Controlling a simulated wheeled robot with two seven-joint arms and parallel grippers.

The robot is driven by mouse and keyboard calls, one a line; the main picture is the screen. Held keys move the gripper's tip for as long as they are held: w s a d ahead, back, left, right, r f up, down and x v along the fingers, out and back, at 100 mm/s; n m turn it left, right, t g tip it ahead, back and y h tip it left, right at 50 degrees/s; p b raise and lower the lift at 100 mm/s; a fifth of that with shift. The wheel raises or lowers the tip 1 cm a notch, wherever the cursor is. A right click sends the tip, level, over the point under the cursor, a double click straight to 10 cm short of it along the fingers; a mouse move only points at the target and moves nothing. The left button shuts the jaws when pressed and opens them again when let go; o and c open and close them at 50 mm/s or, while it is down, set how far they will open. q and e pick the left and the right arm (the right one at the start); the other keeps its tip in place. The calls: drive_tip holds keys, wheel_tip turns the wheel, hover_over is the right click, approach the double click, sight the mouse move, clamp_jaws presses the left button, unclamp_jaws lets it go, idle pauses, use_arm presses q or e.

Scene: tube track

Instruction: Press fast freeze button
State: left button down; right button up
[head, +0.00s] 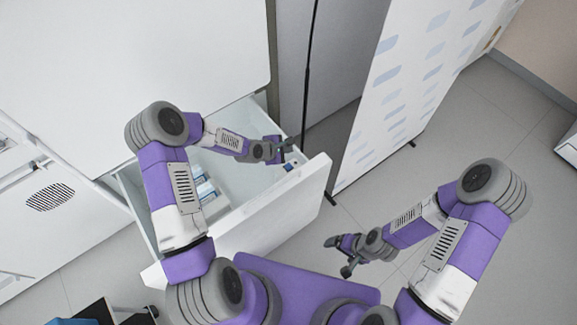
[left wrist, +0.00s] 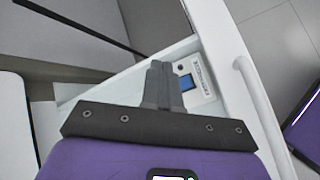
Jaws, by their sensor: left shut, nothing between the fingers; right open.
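A small control panel (left wrist: 197,80) with a blue square and a dark round knob or button shows in the left wrist view, on the inside of an open white drawer near its front. In the head view the panel (head: 291,165) is small at the drawer's right inner corner. I cannot tell which part is the fast freeze button. My left gripper (head: 286,143) is shut and empty, just beside the panel; its fingers (left wrist: 158,70) point toward the drawer wall, and contact cannot be told. My right gripper (head: 338,256) is open and empty, outside the drawer above the floor.
The open drawer (head: 268,217) extends from a large white cabinet (head: 130,50). Blue and white boxes (head: 205,190) lie inside it. A white panel with blue patches (head: 400,90) stands to the right. The floor (head: 440,150) at the right is clear.

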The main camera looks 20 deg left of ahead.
sight(287, 167)
use_arm(q)
drive_tip(key=shift+f, duration=0.2)
wheel_tip(287, 167, down, 9)
drive_tip(key=b, duration=0.6)
drive_tip(key=shift+r+b, duration=0.2)
drive_tip(key=shift+b, duration=0.1)
idle(1.5)
drive_tip(key=shift+f+b, duration=0.35)
drive_tip(key=shift+f, duration=0.05)
drive_tip(key=shift+s+f+b, duration=0.1)
drive_tip(key=shift+f+b, duration=0.25)
drive_tip(key=shift+f, duration=0.15)
drive_tip(key=shift+r, duration=0.25)
idle(0.3)
drive_tip(key=shift+w+r+p, duration=0.25)
drive_tip(key=shift+r+p, duration=0.35)
drive_tip(key=shift+r, duration=0.2)
